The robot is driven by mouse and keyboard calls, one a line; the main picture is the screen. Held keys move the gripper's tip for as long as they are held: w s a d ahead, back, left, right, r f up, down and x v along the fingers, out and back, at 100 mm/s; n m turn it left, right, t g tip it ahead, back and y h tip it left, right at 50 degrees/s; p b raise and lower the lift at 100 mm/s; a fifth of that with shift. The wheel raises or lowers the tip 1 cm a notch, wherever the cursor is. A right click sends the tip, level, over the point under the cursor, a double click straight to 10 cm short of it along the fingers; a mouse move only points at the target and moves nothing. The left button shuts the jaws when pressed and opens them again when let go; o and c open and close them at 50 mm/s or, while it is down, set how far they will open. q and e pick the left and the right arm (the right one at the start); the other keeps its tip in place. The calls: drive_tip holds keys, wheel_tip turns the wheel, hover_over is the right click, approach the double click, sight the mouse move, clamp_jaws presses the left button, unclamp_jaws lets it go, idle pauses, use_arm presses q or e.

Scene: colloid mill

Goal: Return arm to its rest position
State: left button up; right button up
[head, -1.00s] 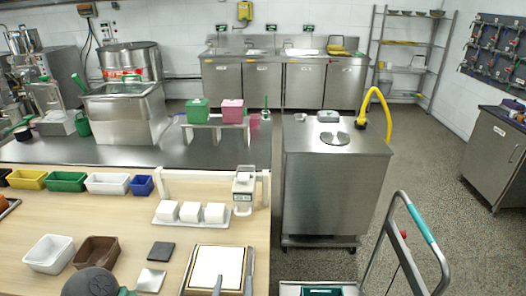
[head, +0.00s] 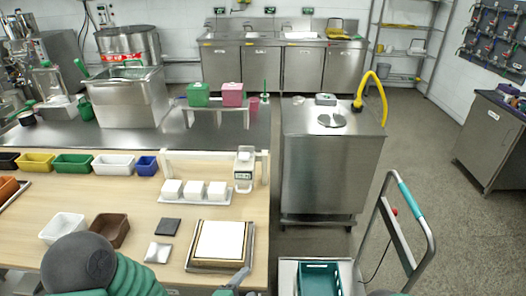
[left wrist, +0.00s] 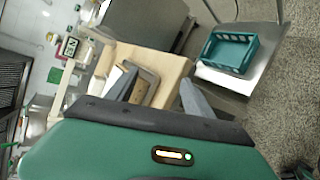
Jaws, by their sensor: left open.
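My left arm (head: 85,265), with a dark grey round joint and green sleeve, comes in at the bottom left of the head view. My left gripper (head: 236,283) is mostly cut off by the bottom edge there, near the front of a white board in a wood-edged tray (head: 190,266). In the left wrist view my left gripper (left wrist: 158,95) has two grey fingers wide apart with nothing between them. The tray shows beyond the fingers, apart from them. My right gripper is not in view.
The wooden table (head: 130,193) holds small coloured bins, white blocks (head: 194,190) and a scale. A cart (head: 345,270) with a teal crate (head: 319,279) stands at its right. A steel cabinet (head: 325,180) is behind the cart. Floor is open further right.

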use_arm(q)
drive_tip(key=s+a+r+m+g+y+p, duration=0.2)
drive_tip(key=s+a+r+m+g, duration=0.2)
drive_tip(key=m, duration=0.5)
drive_tip(key=s+a+r+m+g+y+p, duration=0.2)
drive_tip(key=s+a+r+m+g, duration=0.2)
drive_tip(key=s+a+m, duration=0.5)
drive_tip(key=shift+a+g+y, duration=0.4)
drive_tip(key=shift+a+g, duration=0.2)
drive_tip(key=shift+a, duration=0.4)
drive_tip(key=shift+s, duration=0.2)
